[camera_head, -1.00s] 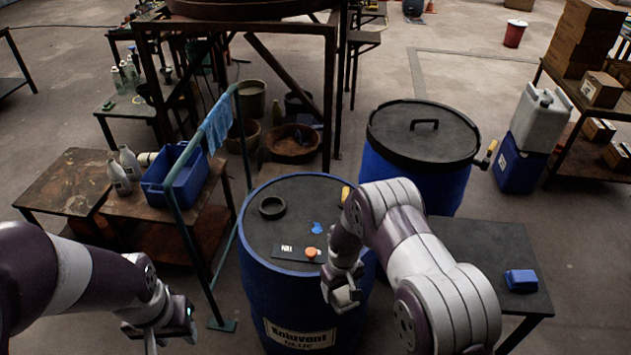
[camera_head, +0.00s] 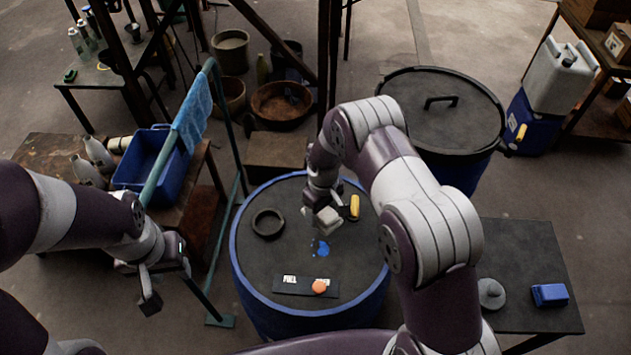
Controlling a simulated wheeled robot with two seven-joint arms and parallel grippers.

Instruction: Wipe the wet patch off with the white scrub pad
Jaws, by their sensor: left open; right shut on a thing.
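The wet patch is a small blue spot (camera_head: 322,248) on the dark top of the blue drum (camera_head: 262,285). My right gripper (camera_head: 324,212) is shut on the white scrub pad (camera_head: 327,220) and holds it just behind the patch, over the drum top. I cannot tell whether the pad touches the surface. My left gripper (camera_head: 160,285) is open and empty, left of the drum and away from it.
On the drum top are a black ring (camera_head: 268,223), a yellow object (camera_head: 354,206) and a dark labelled plate (camera_head: 298,285) with an orange knob (camera_head: 319,287). A green rail (camera_head: 240,150) stands left. A lidded drum (camera_head: 440,125) stands behind. A side table (camera_head: 525,250) holds a blue block (camera_head: 550,295).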

